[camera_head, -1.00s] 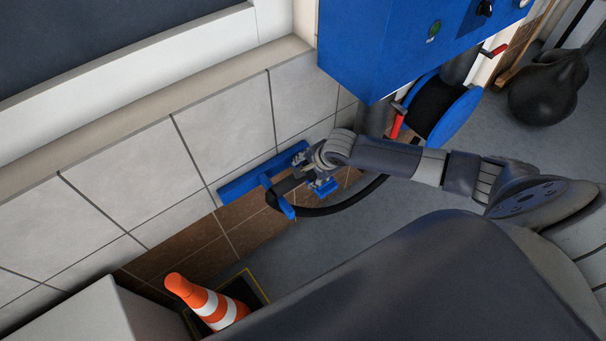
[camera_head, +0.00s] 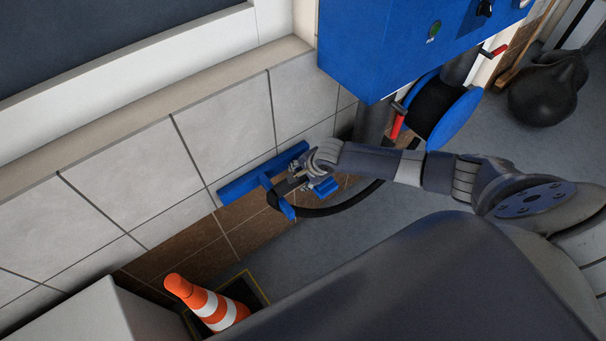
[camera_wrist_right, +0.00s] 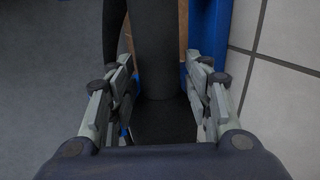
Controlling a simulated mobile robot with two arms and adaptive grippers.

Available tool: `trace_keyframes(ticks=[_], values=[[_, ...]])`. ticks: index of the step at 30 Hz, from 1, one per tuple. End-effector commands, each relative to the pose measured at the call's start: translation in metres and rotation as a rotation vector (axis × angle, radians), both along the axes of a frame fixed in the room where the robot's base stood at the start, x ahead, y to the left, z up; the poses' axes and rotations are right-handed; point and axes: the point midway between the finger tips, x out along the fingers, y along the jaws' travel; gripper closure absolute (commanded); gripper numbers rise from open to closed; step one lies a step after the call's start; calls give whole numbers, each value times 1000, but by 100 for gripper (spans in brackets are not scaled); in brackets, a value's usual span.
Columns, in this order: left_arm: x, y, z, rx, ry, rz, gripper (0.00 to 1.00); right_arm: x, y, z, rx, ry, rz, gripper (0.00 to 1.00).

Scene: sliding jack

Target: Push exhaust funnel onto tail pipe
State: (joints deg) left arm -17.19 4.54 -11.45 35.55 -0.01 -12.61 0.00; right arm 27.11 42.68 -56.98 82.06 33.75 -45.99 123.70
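The exhaust funnel appears as a black tubular piece (camera_wrist_right: 160,65) in the right wrist view, running between my fingers. In the head view its dark end (camera_head: 283,187) rests at a blue wall holder (camera_head: 232,186), and a black hose (camera_head: 345,207) curves away from it. My right gripper (camera_head: 295,180) is at the holder. In the wrist view my right gripper (camera_wrist_right: 162,85) is open, with one finger on each side of the funnel and small gaps visible beside it. The tail pipe is not in view. My left gripper is not in view.
A tiled wall (camera_head: 140,185) runs behind the holder. An orange-white cone (camera_head: 207,302) stands at the lower left. Grey floor (camera_head: 350,240) is open below the hose.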

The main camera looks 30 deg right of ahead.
Motion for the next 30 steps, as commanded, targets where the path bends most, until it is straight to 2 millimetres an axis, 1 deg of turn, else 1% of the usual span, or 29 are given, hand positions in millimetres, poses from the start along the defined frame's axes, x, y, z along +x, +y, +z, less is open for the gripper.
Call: trace_keyframes(ticks=[1,2,17,20,23,26,30], values=[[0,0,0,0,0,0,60,0,-1,-1,-3,2,0,97],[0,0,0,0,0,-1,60,0,-2,-1,-3,2,0,100],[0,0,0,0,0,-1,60,0,-2,3,-5,0,-1,100],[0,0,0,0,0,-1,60,0,-2,9,-4,-1,-2,100],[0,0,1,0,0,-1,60,1,-2,20,-2,-2,-1,100],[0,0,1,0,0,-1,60,1,-1,36,-1,-5,0,100],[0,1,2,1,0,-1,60,-26,-1,37,-3,4,2,100]])
